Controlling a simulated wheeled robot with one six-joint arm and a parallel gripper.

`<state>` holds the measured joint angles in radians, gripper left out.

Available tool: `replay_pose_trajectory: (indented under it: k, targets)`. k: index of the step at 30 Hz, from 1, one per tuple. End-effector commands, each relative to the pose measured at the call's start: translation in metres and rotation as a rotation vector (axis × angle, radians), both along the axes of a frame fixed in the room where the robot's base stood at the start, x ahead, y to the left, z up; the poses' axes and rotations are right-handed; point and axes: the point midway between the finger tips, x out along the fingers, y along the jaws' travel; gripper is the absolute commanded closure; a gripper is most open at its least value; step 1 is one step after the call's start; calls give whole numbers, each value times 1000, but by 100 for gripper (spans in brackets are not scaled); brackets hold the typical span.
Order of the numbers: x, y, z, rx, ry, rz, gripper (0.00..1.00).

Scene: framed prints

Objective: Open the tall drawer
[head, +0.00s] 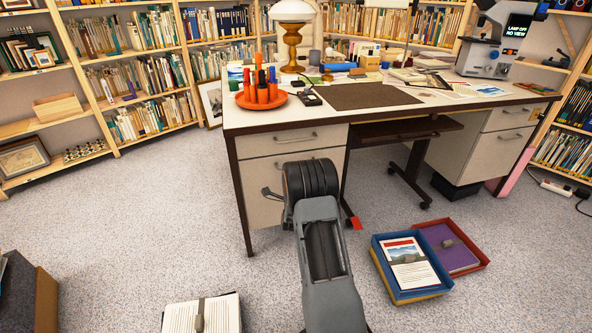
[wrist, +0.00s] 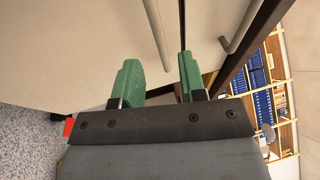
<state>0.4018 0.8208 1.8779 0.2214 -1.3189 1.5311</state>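The tall drawer (head: 262,205) is the lower, deeper front in the desk's left pedestal, and it looks closed. Its bar handle (wrist: 157,35) shows in the wrist view, where up in the room lies toward the right. My gripper (wrist: 158,68) is open, with two green fingers apart. The near end of the handle appears between the fingertips in the picture; I cannot tell how far ahead it is, and no grip shows. In the head view my arm hides the fingers and part of the drawer front.
A shallower drawer with its own handle (head: 296,137) sits above. Blue and red trays (head: 413,296) lie on the floor to the right, and an open book (head: 222,312) lies at the front. The carpet left of the desk is clear.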

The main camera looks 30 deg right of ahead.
Motion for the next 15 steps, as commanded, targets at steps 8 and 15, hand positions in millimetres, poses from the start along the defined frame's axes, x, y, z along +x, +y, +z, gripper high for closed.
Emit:
replay_pose_trajectory:
  k: [8,15]
  targets:
    - [35,-25,6,0,-1,-1,62]
    - [49,-35,10,-1,1,0,62]
